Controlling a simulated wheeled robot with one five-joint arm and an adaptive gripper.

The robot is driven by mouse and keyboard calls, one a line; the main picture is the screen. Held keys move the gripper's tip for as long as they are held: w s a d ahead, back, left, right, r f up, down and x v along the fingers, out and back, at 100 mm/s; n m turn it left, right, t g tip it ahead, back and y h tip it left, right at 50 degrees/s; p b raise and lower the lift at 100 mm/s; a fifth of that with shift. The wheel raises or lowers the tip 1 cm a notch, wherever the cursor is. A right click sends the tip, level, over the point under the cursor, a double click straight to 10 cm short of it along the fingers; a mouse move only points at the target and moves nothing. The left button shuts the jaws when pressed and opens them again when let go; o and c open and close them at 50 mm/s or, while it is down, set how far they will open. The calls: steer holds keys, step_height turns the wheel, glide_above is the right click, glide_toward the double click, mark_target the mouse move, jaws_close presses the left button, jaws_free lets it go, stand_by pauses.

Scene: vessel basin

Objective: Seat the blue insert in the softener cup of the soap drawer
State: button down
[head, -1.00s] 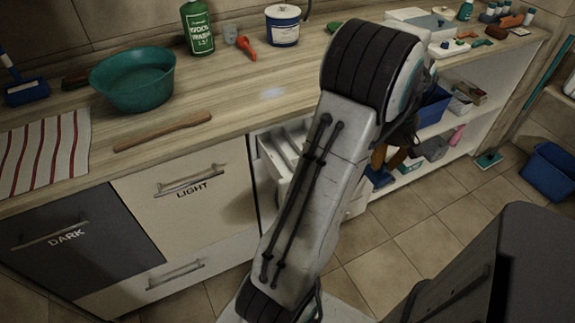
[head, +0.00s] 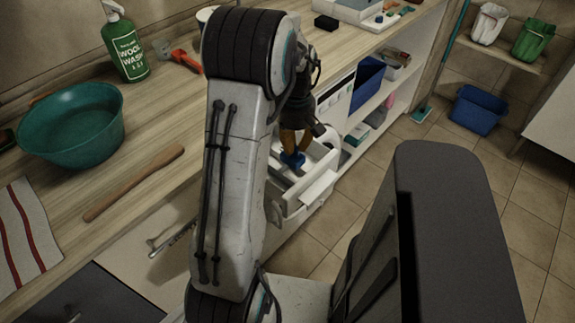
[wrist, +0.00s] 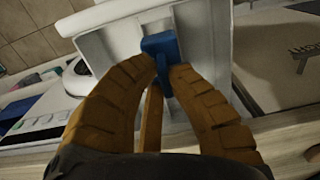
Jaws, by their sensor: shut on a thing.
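My gripper (head: 293,149) has orange-brown fingers and is shut on the blue insert (head: 293,160). In the wrist view the insert (wrist: 158,46) is a small blue block with a narrower part below, between the fingertips (wrist: 162,75). The white soap drawer (head: 322,187) is pulled open, and my gripper is over its inside. In the wrist view the drawer (wrist: 95,45) lies around and behind the insert, with a divider wall close to it. I cannot tell whether the insert touches the drawer or which compartment it is over. The softener cup is not clearly made out.
The wooden counter (head: 150,130) runs above the drawer, bearing a teal basin (head: 72,125), a green bottle (head: 125,45) and a wooden stick (head: 134,182). Open shelves with a blue bin (head: 367,82) stand to the right. The tiled floor (head: 385,165) in front is partly clear.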

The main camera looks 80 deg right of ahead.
mark_target(294, 163)
steer(key=shift+f+p, duration=0.85)
steer(key=shift+f, duration=2.8)
steer(key=shift+f, duration=0.1)
steer(key=c, duration=1.4)
jaws_free()
